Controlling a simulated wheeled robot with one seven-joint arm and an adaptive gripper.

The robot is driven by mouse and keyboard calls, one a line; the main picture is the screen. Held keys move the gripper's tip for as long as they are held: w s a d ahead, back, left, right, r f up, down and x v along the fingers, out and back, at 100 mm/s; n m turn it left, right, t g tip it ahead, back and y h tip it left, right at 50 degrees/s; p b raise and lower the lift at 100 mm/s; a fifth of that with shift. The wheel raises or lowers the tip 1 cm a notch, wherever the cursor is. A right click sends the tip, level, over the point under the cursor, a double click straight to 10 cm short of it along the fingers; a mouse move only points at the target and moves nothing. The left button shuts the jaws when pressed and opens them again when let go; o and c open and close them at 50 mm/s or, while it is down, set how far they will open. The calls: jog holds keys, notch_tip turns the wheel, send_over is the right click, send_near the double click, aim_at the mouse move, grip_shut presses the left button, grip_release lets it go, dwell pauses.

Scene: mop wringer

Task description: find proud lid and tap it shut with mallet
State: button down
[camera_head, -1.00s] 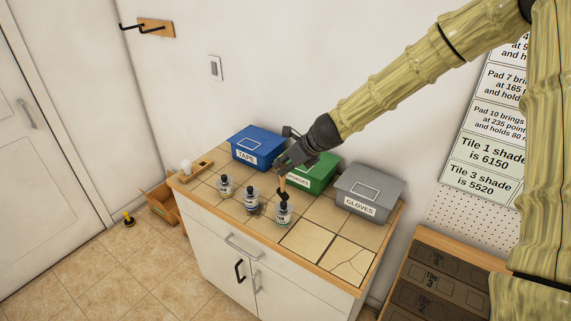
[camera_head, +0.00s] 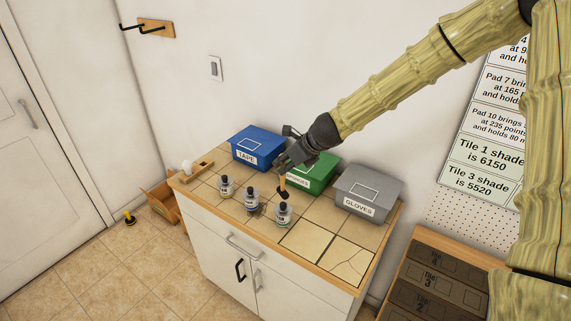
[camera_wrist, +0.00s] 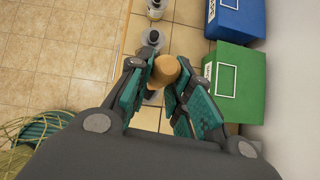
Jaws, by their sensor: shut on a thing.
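My gripper (camera_head: 285,168) is shut on the mallet's wooden handle (camera_head: 283,183), whose round end shows between the fingers in the wrist view (camera_wrist: 166,69). The mallet hangs upright with its dark head (camera_head: 283,195) low, just over the right bottle (camera_head: 283,215). I cannot tell whether the head touches that bottle's lid. The middle bottle (camera_head: 251,203) and left bottle (camera_head: 225,190) stand in a row to its left with dark lids on. Which lid sits proud is too small to tell. In the wrist view one bottle (camera_wrist: 153,38) shows just beyond the handle.
Behind the bottles stand a blue TAPE bin (camera_head: 257,147), a green bin (camera_head: 323,172) partly behind my gripper, and a grey GLOVES bin (camera_head: 369,190). A wooden block with a white knob (camera_head: 188,167) lies at the left. The counter's front right tiles (camera_head: 307,241) are bare.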

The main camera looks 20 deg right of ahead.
jog(key=shift+r, duration=0.1)
jog(key=shift+r+p, duration=0.8)
jog(key=shift+r, duration=1.2)
jog(key=shift+f, duration=0.1)
